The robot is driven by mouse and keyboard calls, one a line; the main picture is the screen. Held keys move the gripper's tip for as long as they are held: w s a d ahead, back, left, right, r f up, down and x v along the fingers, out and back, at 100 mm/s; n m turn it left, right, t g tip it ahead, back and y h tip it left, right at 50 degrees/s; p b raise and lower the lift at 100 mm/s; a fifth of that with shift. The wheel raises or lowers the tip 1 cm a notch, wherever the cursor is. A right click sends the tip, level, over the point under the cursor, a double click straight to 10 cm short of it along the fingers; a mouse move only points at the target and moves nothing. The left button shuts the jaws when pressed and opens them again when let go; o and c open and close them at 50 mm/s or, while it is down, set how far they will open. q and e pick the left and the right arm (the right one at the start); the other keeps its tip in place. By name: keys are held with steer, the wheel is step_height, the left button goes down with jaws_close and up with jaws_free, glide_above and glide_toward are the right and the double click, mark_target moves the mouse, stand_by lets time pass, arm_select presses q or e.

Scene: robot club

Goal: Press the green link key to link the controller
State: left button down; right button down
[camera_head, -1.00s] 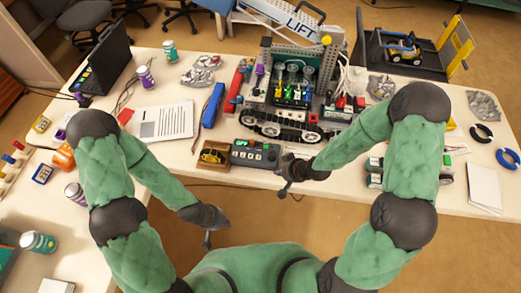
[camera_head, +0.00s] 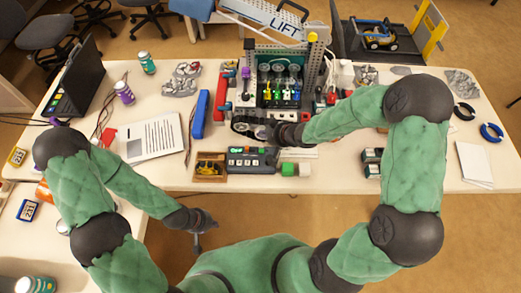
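The dark grey controller (camera_head: 252,161) lies near the front edge of the table, with a small lit display and a row of small keys. A green block-like key (camera_head: 288,169) shows at its right end, beside a pale block; I cannot tell whether it is pressed. My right gripper (camera_head: 262,132) is just beyond the controller, in front of the tracked robot, and appears apart from the green key. Its fingers are too dark to read. My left gripper (camera_head: 197,243) hangs off the table's front edge, pointing down, with no object visible in it; its finger gap is unclear.
The tracked robot (camera_head: 280,90) with the lift frame stands behind the controller. A small wooden tray (camera_head: 208,171) is left of it. A blue bar (camera_head: 200,114) and a printed sheet (camera_head: 152,138) lie further left. A white paper stack (camera_head: 474,164) is at the right.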

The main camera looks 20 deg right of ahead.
mark_target(263, 152)
steer(key=shift+f, duration=0.15)
step_height(263, 152, down, 8)
steer(key=b, duration=0.8)
steer(key=shift+f+b, duration=0.3)
steer(key=shift+f, duration=0.1)
stand_by(0.9)
steer(key=shift+f, duration=0.35)
steer(key=shift+f+b, duration=0.35)
steer(key=shift+b, duration=0.1)
stand_by(0.6)
steer(key=shift+r, duration=0.1)
steer(key=shift+r+p, duration=0.7)
steer(key=shift+p, duration=0.2)
